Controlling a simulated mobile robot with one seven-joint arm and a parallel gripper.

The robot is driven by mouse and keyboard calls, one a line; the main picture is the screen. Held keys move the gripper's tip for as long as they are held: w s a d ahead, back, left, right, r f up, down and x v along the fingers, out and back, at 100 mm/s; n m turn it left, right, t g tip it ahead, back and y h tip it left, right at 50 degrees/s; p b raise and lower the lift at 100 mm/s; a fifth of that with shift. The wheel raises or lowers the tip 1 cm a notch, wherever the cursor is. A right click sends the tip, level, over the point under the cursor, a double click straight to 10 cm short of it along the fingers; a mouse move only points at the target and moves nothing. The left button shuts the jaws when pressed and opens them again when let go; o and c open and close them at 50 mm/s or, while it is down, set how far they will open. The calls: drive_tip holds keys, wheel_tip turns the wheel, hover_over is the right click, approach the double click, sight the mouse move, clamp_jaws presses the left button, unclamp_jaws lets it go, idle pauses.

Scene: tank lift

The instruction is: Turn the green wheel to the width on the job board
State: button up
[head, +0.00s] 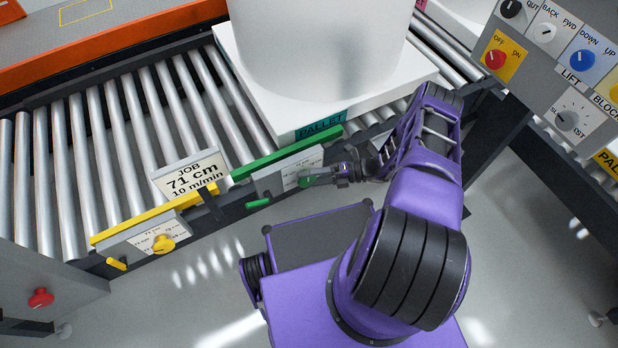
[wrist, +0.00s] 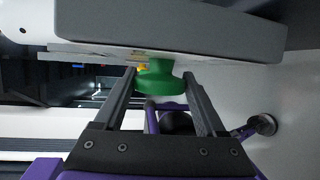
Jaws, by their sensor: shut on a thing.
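The green wheel (head: 306,179) sits on a pale dial plate (head: 278,176) on the conveyor's front side, below the green guide rail (head: 287,153). My gripper (head: 328,175) reaches it from the right and is shut on it. In the wrist view the green wheel (wrist: 161,80) lies between the two fingertips (wrist: 160,76). The wheel's pointer and the dial figures are too small or covered to read. The job board (head: 191,178) stands to the left and reads 71 cm and 10 m/min.
A yellow wheel (head: 162,244) sits on its own dial below a yellow rail (head: 150,215). A white tank (head: 320,45) stands on a pallet (head: 321,126) on the rollers. A control panel (head: 565,60) is at right, and a red knob (head: 41,297) at lower left.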

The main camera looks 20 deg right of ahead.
drive_tip(key=shift+w, duration=0.1)
drive_tip(key=o, duration=1.3)
drive_tip(key=v, duration=1.7)
drive_tip(key=shift+d, duration=0.25)
